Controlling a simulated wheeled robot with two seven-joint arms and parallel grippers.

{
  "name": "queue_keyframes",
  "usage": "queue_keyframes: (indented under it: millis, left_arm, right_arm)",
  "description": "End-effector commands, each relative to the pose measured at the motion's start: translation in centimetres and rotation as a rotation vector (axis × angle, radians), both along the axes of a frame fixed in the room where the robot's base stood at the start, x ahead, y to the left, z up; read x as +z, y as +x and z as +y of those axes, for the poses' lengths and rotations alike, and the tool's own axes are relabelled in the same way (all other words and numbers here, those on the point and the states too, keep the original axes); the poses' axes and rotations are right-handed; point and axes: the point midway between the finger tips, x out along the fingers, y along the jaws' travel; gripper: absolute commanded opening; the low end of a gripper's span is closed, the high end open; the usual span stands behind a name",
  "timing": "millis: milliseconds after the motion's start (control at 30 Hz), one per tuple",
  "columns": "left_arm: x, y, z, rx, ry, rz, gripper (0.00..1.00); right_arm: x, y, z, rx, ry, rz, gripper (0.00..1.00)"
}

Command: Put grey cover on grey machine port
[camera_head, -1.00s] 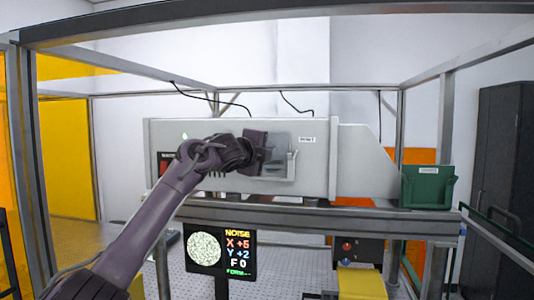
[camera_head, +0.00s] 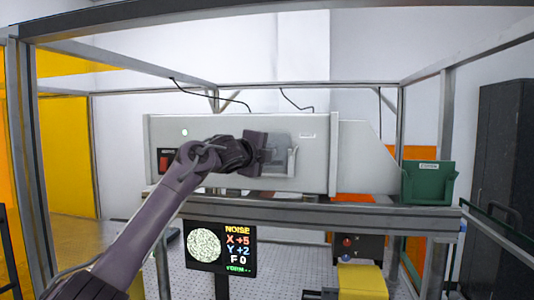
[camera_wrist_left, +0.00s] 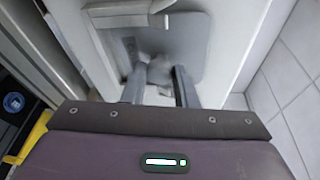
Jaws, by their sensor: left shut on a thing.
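The grey machine (camera_head: 225,130) is a long light-grey housing on a metal frame. My left gripper (camera_head: 267,154) is at its front face, shut on the grey cover (camera_head: 279,150), a darker grey plate with rounded corners. In the left wrist view the gripper's two fingers (camera_wrist_left: 160,88) close around a blurred grip on the cover (camera_wrist_left: 193,45). The cover lies flat against or very close to the machine face; I cannot tell if it touches. The port is hidden behind the cover and gripper. My right gripper is not in view.
A light-grey ledge (camera_wrist_left: 125,15) juts out beside the cover. A screen (camera_head: 221,248) showing "NOISE" and a yellow block (camera_head: 361,283) are below. A dark cabinet stands far right.

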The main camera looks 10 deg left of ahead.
Motion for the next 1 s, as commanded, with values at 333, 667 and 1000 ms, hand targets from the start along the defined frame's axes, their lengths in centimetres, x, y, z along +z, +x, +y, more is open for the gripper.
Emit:
queue_keyframes:
  millis: [333, 667, 1000]
  left_arm:
    - [-0.71, 0.00, 0.01, 0.000, 0.000, 0.000, 0.00]
    - [-1.05, 0.00, 0.01, 0.000, 0.000, 0.000, 0.35]
    - [-1.10, 0.01, 0.02, 0.000, 0.000, 0.001, 0.51]
  right_arm:
    - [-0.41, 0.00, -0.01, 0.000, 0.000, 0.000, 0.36]
    - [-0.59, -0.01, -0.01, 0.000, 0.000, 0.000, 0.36]
    - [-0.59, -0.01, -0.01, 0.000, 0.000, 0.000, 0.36]
